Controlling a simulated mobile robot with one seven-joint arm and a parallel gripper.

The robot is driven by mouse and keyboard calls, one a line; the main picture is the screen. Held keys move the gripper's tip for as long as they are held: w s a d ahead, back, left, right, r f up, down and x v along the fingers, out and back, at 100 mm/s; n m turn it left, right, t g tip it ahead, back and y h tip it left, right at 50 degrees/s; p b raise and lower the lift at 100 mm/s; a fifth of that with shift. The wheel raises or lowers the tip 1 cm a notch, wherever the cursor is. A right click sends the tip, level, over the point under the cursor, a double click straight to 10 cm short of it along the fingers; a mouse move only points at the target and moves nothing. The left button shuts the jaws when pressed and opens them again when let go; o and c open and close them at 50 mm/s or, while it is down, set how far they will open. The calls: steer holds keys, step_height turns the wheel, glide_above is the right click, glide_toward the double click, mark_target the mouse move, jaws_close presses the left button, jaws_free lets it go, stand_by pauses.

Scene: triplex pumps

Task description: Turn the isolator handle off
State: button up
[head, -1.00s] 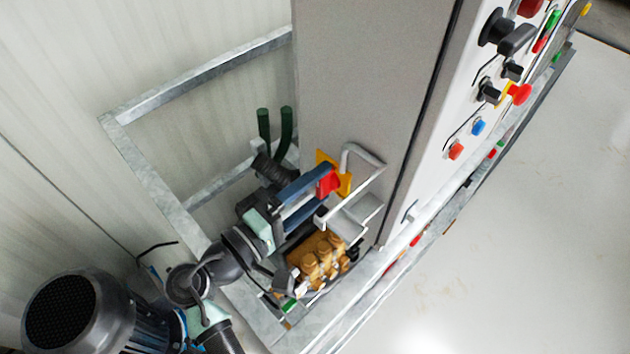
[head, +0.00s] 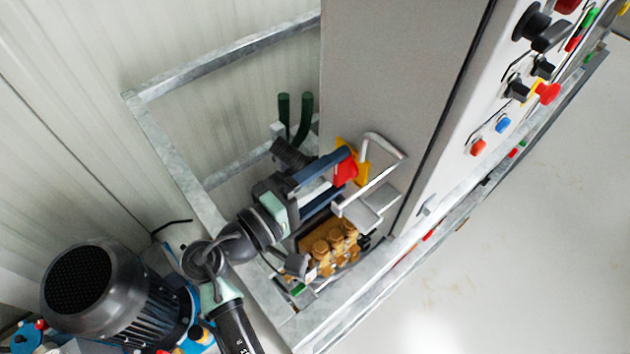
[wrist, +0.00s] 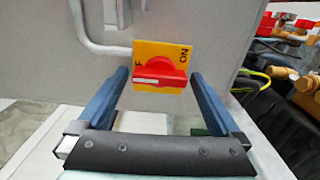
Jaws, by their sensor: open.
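The isolator handle (wrist: 160,77) is a red bar on a yellow plate (wrist: 176,52) on the grey cabinet side. In the wrist view the bar lies level, with a pale mark towards its left end. "ON" reads on the plate's right and an "F" on its left. My gripper (wrist: 160,74) is open, its blue fingers one on either side of the handle's ends. I see no clear contact. In the head view the red handle (head: 345,170) shows at the tips of my gripper (head: 336,178), which partly covers the plate.
A bent grey rail (head: 385,145) stands out beside the plate. The grey cabinet (head: 400,70) rises behind it. Brass pump parts (head: 330,250) sit just below my gripper. A galvanised frame (head: 165,145) surrounds the area. Open floor (head: 530,260) lies to the right.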

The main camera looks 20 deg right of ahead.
steer(key=b+v, duration=0.4)
steer(key=v, duration=0.9)
